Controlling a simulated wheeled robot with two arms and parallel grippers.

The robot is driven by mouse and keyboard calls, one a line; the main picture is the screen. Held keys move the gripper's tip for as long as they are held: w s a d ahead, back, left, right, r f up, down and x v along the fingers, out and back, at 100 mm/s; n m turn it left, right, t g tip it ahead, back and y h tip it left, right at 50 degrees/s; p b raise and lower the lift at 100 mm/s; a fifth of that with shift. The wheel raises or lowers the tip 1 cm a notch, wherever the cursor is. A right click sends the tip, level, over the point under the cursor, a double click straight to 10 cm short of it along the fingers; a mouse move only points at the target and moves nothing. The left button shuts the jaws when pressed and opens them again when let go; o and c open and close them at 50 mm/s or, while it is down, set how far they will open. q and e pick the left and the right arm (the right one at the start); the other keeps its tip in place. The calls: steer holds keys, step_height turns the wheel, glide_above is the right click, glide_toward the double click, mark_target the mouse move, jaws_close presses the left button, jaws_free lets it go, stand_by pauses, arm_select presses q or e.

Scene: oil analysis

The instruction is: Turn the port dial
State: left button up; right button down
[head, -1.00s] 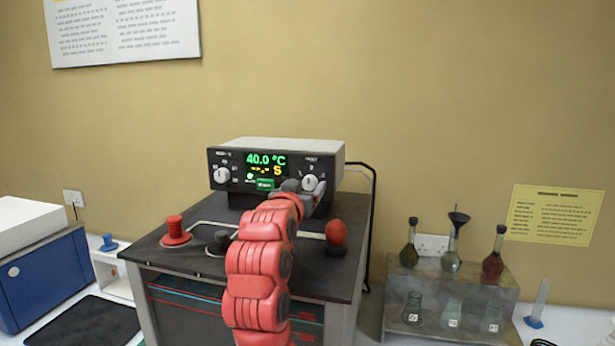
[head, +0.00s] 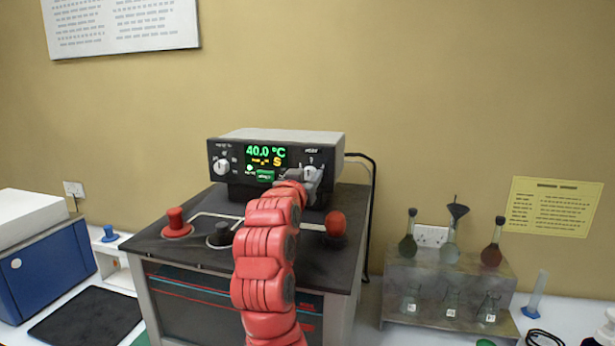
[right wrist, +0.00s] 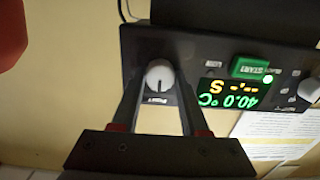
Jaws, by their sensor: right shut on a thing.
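The instrument panel (head: 237,184) has a green and yellow display reading 40.0 °C and a white dial at each end. My right gripper (head: 313,177) is at the right-hand dial (head: 309,170), which it partly hides in the head view. In the right wrist view the two dark fingers of the right gripper (right wrist: 160,88) close on this white dial (right wrist: 159,74) from both sides. A small label below it looks like "Port", but is hard to read. The other white dial (head: 221,167) is free at the panel's left end. My left gripper is not in view.
A stand with flasks (head: 450,285) is to the right. A blue and white box (head: 45,270) is at the left.

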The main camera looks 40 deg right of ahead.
steer(key=shift+n, duration=0.4)
steer(key=shift+f+n+b, duration=0.1)
steer(key=shift+n+b, duration=0.45)
steer(key=shift+n, duration=0.45)
steer(key=n, duration=0.2)
steer(key=shift+a+n, duration=0.1)
steer(key=shift+n, duration=0.3)
steer(key=n+p, duration=0.1)
steer(key=n, duration=0.1)
steer(key=shift+n, duration=0.3)
steer(key=shift+w+n+p, duration=0.1)
steer(key=shift+n+p, duration=1.3)
steer(key=shift+n, duration=0.5)
steer(key=shift+c, duration=2.2)
jaws_free()
